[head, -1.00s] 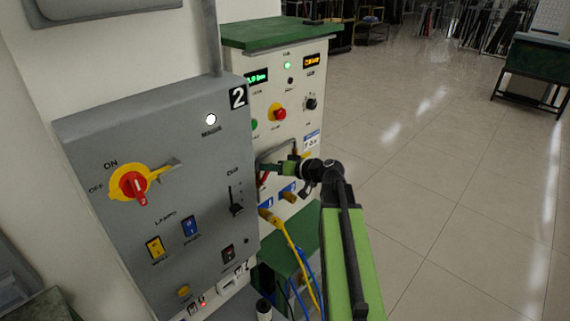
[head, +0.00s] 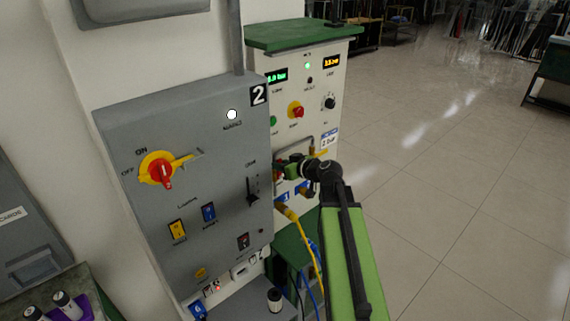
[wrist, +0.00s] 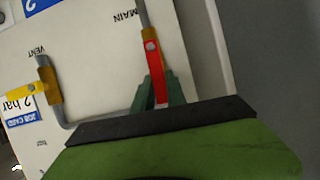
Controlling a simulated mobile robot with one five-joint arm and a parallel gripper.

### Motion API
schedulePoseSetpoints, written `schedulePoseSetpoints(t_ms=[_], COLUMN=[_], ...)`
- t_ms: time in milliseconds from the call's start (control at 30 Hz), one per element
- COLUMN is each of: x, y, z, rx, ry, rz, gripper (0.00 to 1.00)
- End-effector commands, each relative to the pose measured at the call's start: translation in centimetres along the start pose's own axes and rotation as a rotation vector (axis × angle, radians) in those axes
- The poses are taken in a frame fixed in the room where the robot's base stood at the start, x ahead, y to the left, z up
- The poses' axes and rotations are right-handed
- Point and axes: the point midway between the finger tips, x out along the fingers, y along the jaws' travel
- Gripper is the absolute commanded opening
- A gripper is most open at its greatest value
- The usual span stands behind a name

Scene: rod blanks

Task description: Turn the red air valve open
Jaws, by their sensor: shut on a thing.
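The red air valve's handle (wrist: 156,80) shows in the wrist view, below the word MAIN. It sits on a brass valve body (wrist: 149,38) and runs roughly in line with the grey pipe above it. My gripper (wrist: 160,98) is shut on the handle's lower end, a green finger on each side. In the head view my gripper (head: 284,171) is at the lower part of the white panel (head: 292,90), and I cannot make out the red handle there.
A yellow vent handle (wrist: 22,92) and a 2 bar job card (wrist: 22,118) are beside the valve. A grey cabinet (head: 215,150) with a red and yellow switch (head: 162,170) stands close on the left. Yellow and blue hoses hang below. Open floor lies to the right.

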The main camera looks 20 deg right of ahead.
Motion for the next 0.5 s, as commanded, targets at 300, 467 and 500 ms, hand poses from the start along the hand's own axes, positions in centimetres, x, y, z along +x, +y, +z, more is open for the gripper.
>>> schedulePoseSetpoints(t_ms=[300, 467, 500], x=[-0.2, -0.31, -0.33], y=[-0.01, 0.21, 0.25], z=[-0.09, -0.09, -0.09], rx=[-0.059, -0.064, -0.064], ry=[0.001, 0.001, 0.002], rz=[0.026, 0.032, 0.032], gripper=[0.0, 0.0, 0.0])
